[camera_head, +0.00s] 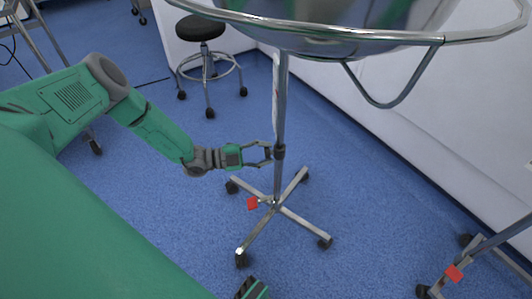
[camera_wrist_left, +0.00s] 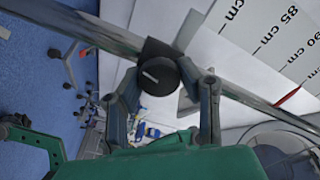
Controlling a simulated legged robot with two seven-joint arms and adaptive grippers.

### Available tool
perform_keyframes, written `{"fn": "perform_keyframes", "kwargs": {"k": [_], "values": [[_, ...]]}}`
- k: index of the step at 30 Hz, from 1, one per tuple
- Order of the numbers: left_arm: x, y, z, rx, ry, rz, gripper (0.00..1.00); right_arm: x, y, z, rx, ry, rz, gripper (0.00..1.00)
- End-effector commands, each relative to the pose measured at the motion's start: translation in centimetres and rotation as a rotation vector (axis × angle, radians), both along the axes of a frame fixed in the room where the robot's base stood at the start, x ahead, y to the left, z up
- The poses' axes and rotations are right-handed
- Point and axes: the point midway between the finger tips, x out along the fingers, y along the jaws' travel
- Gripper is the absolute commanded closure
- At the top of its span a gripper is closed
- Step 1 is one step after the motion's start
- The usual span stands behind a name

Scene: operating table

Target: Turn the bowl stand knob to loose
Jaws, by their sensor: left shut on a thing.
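The bowl stand is a grey metal pole (camera_head: 281,105) under a large shiny bowl (camera_head: 330,40) held in a metal ring. A dark collar with the knob (camera_head: 279,152) sits low on the pole. In the left wrist view the knob (camera_wrist_left: 160,76) is a round black disc with a pale line across its face. My left gripper (camera_head: 268,154) reaches the collar from the left. Its two fingers (camera_wrist_left: 167,82) stand on either side of the knob, shut on it.
A stool (camera_head: 205,60) stands behind. A scale (camera_wrist_left: 275,40) with centimetre marks is beside the pole.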

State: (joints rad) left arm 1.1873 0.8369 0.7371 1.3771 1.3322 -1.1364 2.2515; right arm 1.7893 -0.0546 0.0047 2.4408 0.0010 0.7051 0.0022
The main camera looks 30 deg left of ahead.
Motion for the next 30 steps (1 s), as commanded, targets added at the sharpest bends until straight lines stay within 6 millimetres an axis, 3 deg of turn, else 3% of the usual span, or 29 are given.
{"fn": "perform_keyframes", "kwargs": {"k": [12, 30], "values": [[0.03, 0.64, -0.43, -0.135, 0.167, 0.012, 0.98, 0.0, 0.0, -0.04, 0.0, 0.0, 0.0, 0.6], [-0.06, 0.63, -0.52, -0.16, 0.197, 0.012, 0.98, 0.0, 0.0, -0.04, 0.0, 0.0, 0.0, 0.6]]}}
